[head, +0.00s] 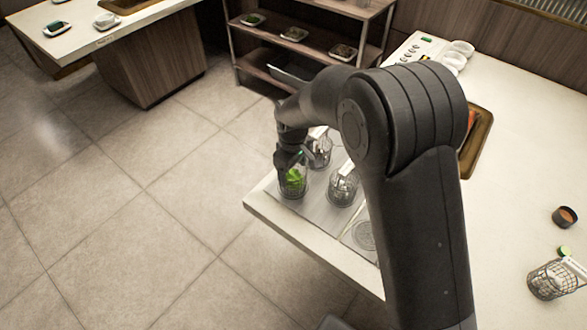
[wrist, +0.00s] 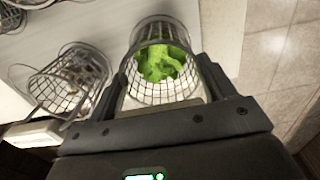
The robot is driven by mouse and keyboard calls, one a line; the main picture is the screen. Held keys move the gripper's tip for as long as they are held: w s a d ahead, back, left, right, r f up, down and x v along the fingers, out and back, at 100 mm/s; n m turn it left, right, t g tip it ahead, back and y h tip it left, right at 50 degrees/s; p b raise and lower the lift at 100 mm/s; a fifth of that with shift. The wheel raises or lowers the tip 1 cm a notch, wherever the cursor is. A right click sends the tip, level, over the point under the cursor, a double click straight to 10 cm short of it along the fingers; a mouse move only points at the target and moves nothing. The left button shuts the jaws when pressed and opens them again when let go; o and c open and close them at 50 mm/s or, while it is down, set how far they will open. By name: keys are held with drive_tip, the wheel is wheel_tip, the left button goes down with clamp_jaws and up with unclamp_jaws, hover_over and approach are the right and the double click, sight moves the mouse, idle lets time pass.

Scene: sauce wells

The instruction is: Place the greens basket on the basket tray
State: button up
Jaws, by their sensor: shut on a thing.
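The greens basket (head: 293,186) is a wire basket with bright green leaves inside, at the left corner of the counter in the head view. My gripper (head: 291,162) is shut on it from above. In the wrist view the greens basket (wrist: 160,88) sits between the two fingers of my gripper (wrist: 162,70), one finger on each side. The basket tray (head: 318,211) looks like the flat grey panel under the baskets, with a round grid spot (head: 364,235) at its near end. I cannot tell whether the basket's bottom touches the tray.
Two wire baskets with pale contents stand close to the right, a nearer one (head: 342,188) and a farther one (head: 320,152). Another wire basket (head: 553,281) is at the far right of the counter (head: 510,230). The counter's left edge is close to the greens basket.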

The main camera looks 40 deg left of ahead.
drive_tip(key=shift+f, duration=0.25)
drive_tip(key=o, duration=1.2)
drive_tip(key=shift+f, duration=0.1)
drive_tip(key=shift+c, duration=0.2)
